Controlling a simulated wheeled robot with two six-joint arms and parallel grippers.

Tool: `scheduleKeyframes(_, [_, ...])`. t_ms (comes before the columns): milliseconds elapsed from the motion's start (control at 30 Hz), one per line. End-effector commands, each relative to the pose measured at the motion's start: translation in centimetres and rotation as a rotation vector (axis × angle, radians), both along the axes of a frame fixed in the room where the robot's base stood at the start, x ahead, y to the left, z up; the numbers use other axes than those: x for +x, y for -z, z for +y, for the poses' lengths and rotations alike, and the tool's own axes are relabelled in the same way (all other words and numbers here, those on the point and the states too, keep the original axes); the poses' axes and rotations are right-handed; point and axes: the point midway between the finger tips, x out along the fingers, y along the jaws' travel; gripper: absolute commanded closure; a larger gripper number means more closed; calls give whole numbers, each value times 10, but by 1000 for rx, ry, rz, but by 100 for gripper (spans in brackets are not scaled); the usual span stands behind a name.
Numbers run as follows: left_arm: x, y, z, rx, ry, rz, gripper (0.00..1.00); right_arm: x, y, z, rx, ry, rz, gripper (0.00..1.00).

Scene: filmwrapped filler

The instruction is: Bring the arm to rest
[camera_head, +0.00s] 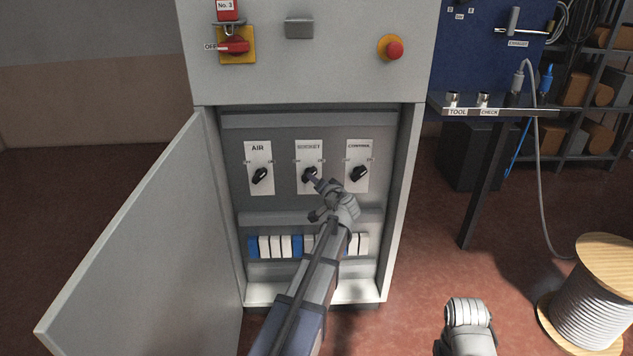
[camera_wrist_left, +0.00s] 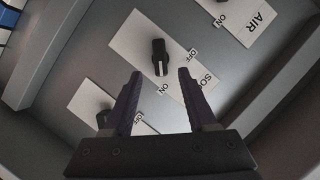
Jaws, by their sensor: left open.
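My left arm reaches into the open cabinet (camera_head: 210,90). Its gripper (camera_head: 316,185) is in front of the middle black knob (camera_head: 308,173), on the plate that looks labelled SOCKET. In the left wrist view the gripper (camera_wrist_left: 160,76) is open and empty. The knob (camera_wrist_left: 160,60) stands just beyond the gap between the fingertips, apart from both fingers as far as I can tell. Its pointer end lies toward the ON mark. The gripper partly hides this knob in the head view. My right gripper does not show; only part of my right arm is at the bottom.
The AIR knob (camera_head: 261,176) and CONTROL knob (camera_head: 359,174) flank the middle one. The cabinet door (camera_head: 135,250) stands open at left. Several breakers (camera_head: 275,246) sit below the knobs. A cable reel (camera_head: 590,305) stands at right.

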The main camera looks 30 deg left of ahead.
Motion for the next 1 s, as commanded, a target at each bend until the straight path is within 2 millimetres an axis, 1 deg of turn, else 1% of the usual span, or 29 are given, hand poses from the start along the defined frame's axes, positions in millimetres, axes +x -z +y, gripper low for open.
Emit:
scheduleKeyframes(300, [-1, 1, -2, -3, 0, 2, 43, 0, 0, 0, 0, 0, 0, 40])
scheduleKeyframes(367, [-5, 4, -10, -18, -2, 10, 43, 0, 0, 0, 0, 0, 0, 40])
scheduleKeyframes(433, [-16, 15, -29, -60, -8, 37, 43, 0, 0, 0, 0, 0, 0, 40])
scheduleKeyframes(467, [-22, 21, -41, -87, -11, 54, 43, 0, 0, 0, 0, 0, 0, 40])
scheduleKeyframes(567, [-53, 50, -92, -197, -19, 146, 43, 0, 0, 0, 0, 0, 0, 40])
scheduleKeyframes(600, [-68, 62, -114, -245, -20, 192, 43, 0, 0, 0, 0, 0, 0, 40])
scheduleKeyframes(667, [-91, 80, -147, -314, -15, 270, 43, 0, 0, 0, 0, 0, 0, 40])
scheduleKeyframes(700, [-107, 92, -168, -358, -9, 324, 43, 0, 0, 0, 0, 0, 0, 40])
scheduleKeyframes(767, [-132, 107, -201, -420, 7, 408, 43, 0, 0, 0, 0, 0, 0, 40])
scheduleKeyframes(800, [-150, 117, -221, -457, 20, 468, 43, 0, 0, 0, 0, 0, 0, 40])
scheduleKeyframes(867, [-176, 129, -250, -507, 43, 554, 43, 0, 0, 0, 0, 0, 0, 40])
scheduleKeyframes(900, [-193, 135, -267, -538, 57, 608, 43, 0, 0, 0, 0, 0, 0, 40])
scheduleKeyframes(967, [-216, 143, -289, -577, 80, 685, 43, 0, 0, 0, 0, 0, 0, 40])
scheduleKeyframes(1000, [-231, 147, -303, -598, 96, 734, 43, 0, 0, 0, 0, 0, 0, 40])
